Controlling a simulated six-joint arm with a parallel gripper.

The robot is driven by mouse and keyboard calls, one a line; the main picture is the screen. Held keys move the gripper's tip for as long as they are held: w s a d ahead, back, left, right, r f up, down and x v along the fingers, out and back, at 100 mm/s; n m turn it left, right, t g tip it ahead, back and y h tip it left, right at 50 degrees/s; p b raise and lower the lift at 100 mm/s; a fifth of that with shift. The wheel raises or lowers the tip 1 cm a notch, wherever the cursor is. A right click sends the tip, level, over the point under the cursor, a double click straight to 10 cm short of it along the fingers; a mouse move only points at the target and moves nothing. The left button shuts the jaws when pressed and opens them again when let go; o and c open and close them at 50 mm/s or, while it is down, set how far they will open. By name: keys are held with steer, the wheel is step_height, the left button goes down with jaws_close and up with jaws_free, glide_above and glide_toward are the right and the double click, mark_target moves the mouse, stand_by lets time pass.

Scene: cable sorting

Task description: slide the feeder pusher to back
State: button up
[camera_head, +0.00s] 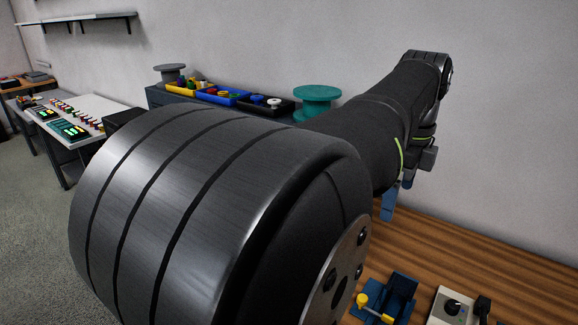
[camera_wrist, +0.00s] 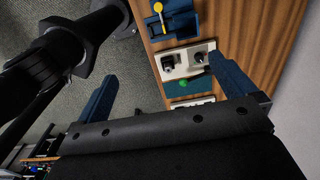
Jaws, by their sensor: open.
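A dark blue device (camera_head: 398,295) with a yellow knob and lever (camera_head: 363,300), apparently the feeder and its pusher, sits on the wooden bench at the lower right of the head view. In the wrist view the blue device (camera_wrist: 183,17) is at the top edge, partly cut off, with the yellow lever (camera_wrist: 159,8) on its left side. My gripper (camera_head: 392,200) is above the bench, farther back than the device and partly hidden by my arm. Its blue fingers are spread wide in the wrist view (camera_wrist: 165,70), with nothing between them, and apart from the device.
A pale box with black knobs (camera_head: 455,306) stands right of the device; it also shows in the wrist view (camera_wrist: 174,68). A teal panel with a green button (camera_wrist: 186,88) lies beside it. The wooden bench (camera_head: 470,255) is bare behind. A wall bounds the back.

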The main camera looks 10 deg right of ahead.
steer(key=shift+f, duration=0.15)
steer(key=c, duration=1.1)
steer(key=shift+w+f+n, duration=0.1)
steer(key=shift+f+n, duration=0.25)
steer(key=shift+n, duration=0.15)
steer(key=shift+c, duration=0.3)
steer(key=n, duration=1.3)
glide_above(363, 298)
step_height(363, 298, down, 13)
steer(key=shift+n, duration=0.7)
step_height(363, 298, down, 18)
steer(key=shift+f, duration=0.1)
